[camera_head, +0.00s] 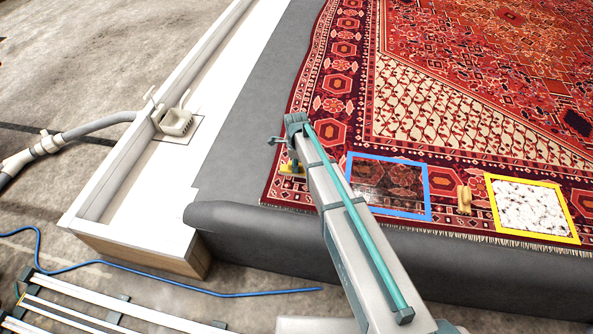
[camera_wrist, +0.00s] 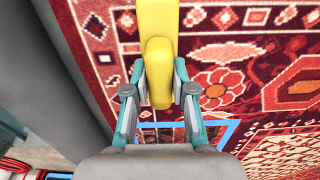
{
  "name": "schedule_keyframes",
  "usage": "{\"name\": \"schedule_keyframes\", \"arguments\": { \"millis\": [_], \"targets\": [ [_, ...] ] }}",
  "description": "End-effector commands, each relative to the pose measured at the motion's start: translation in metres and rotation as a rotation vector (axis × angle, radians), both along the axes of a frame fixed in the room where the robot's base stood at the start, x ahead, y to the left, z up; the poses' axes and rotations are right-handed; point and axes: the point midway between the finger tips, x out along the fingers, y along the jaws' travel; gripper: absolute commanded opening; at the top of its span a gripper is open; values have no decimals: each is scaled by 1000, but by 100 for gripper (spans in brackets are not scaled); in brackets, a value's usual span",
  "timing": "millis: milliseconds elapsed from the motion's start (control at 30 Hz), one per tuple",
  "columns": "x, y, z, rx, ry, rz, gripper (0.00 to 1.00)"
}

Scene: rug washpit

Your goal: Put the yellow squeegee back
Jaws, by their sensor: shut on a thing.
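The yellow squeegee (camera_wrist: 157,28) stretches from my gripper (camera_wrist: 159,76) to the top edge of the wrist view. The two fingers close on either side of its rounded yellow handle. In the head view only a small part of the squeegee (camera_head: 291,168) shows beside the end of my arm, over the patterned border at the rug's left side. My arm hides the rest of it and most of the gripper there. I cannot tell whether the squeegee touches the rug (camera_head: 440,105).
A blue-framed dark patch (camera_head: 428,212) lies on the rug, right of my arm. Beside it are a small tan brush-like object (camera_head: 464,198) and a yellow-framed white patch (camera_head: 532,207). A white trough (camera_head: 150,190) with a drain fitting (camera_head: 176,122) runs along the left.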

Motion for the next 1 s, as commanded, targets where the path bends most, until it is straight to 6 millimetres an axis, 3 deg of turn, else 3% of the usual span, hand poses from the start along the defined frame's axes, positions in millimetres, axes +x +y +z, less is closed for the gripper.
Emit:
{"name": "schedule_keyframes", "arguments": {
  "millis": [33,167,600,633,733,767,1000],
  "targets": [
    [0,0,-13,-1,3,0,0],
    [-1,0,-27,-1,1,0,0],
    [-1,-1,-32,-1,1,0,0],
    [-1,-1,-32,0,1,0,29],
    [-1,-1,-31,0,1,0,46],
    [-1,-1,-31,0,1,0,50],
    [-1,-1,-31,0,1,0,50]
  ]
}}
